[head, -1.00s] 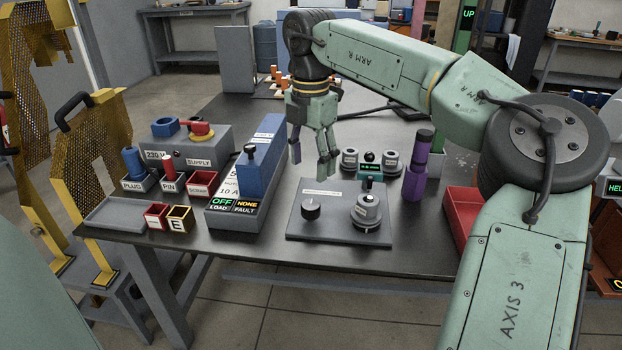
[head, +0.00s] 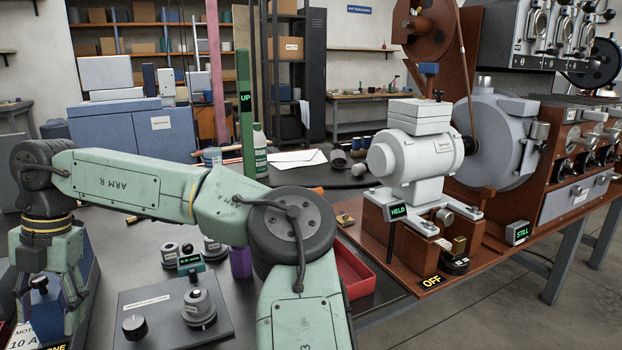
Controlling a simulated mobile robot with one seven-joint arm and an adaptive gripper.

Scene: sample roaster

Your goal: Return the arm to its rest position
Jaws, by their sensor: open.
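My pale green arm reaches from the lower middle of the head view to the left. Its gripper (head: 48,310) hangs fingers down at the left edge, with its fingers spread apart. It is in front of the blue-topped breaker box marked 10 A (head: 22,340), whose dark knob (head: 39,283) shows between the fingers. I see nothing held. I cannot tell whether the fingers touch the box.
A grey panel with knobs (head: 160,302) lies on the dark bench right of my gripper. A purple cylinder (head: 240,263) and a red tray (head: 354,272) are near my elbow. The roaster's brown base (head: 425,262) stands to the right. A green post (head: 245,125) rises behind the arm.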

